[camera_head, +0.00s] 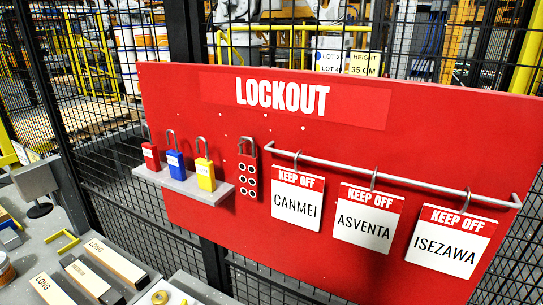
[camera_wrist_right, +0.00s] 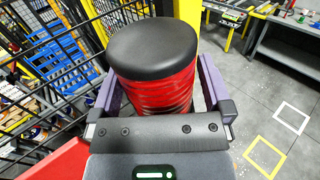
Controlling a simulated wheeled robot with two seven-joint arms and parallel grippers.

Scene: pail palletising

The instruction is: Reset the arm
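In the right wrist view, my right gripper (camera_wrist_right: 156,88) shows with its two purple fingers wide apart. A red cylinder with a black rounded top (camera_wrist_right: 152,85) shows in line with the space between the fingers. I cannot tell how far it is from them, and I see no clear grip on it. Neither gripper shows in the head view. My left gripper is out of sight.
A red lockout board (camera_head: 235,210) stands ahead, with a shelf (camera_head: 185,187) of padlocks, a hasp (camera_head: 247,170) and a rail (camera_head: 400,177) of tags. Black mesh fence (camera_head: 100,130) stands behind. A workbench (camera_head: 75,245) is lower left. Grey floor (camera_wrist_right: 275,105) is open at right.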

